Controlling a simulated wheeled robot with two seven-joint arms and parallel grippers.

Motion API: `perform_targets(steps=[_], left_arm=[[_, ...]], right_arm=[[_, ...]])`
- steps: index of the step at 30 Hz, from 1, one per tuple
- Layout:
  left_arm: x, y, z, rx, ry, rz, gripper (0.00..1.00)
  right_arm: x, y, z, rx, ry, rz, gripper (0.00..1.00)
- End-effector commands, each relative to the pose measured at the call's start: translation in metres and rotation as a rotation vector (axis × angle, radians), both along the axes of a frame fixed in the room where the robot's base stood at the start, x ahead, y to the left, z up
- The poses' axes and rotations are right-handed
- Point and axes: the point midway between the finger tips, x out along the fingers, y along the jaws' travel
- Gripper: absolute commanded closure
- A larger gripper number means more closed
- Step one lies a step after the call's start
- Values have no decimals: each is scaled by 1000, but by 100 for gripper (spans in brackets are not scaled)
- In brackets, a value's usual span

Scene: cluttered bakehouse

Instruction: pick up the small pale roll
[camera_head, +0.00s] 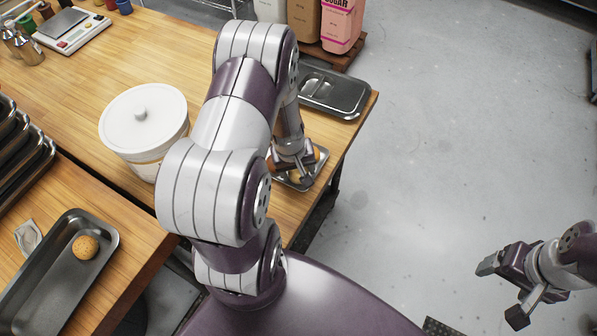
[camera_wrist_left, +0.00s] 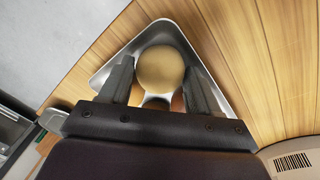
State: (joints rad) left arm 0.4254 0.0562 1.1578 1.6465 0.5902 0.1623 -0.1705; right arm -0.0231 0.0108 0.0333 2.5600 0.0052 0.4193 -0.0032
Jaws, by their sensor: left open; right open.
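A round pale tan roll (camera_wrist_left: 161,68) lies in a small metal tray (camera_wrist_left: 108,70) in the left wrist view. My left gripper (camera_head: 295,172) is open over that tray, with one finger on each side of the roll; I cannot tell whether they touch it. A browner piece shows partly behind the roll (camera_wrist_left: 178,103). In the head view the gripper hides most of the tray's contents, and only orange-brown bits show beside it. My right gripper (camera_head: 502,292) is open and empty over the floor at the lower right.
A white lidded tub (camera_head: 144,125) stands left of my left arm. A lidded steel pan (camera_head: 334,92) lies beyond the small tray. A speckled round bun (camera_head: 85,247) sits in a long dark tray (camera_head: 35,291) at the lower left. A scale (camera_head: 73,32) stands at the back.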

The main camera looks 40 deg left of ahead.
Motion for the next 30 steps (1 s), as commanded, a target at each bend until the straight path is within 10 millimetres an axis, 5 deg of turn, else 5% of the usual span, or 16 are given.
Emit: perform_targets(steps=[2,5,17,25,30], left_arm=[[0,0,1,0,0,0,38],[0,0,1,0,0,0,61],[0,0,4,0,-1,-1,61],[0,0,46,1,-2,-1,61],[-11,-39,68,0,0,-8,61]], right_arm=[[0,0,0,0,0,0,22],[0,0,0,0,0,0,22],[0,0,1,0,0,0,22],[0,0,12,0,0,0,22],[0,0,16,0,0,0,22]])
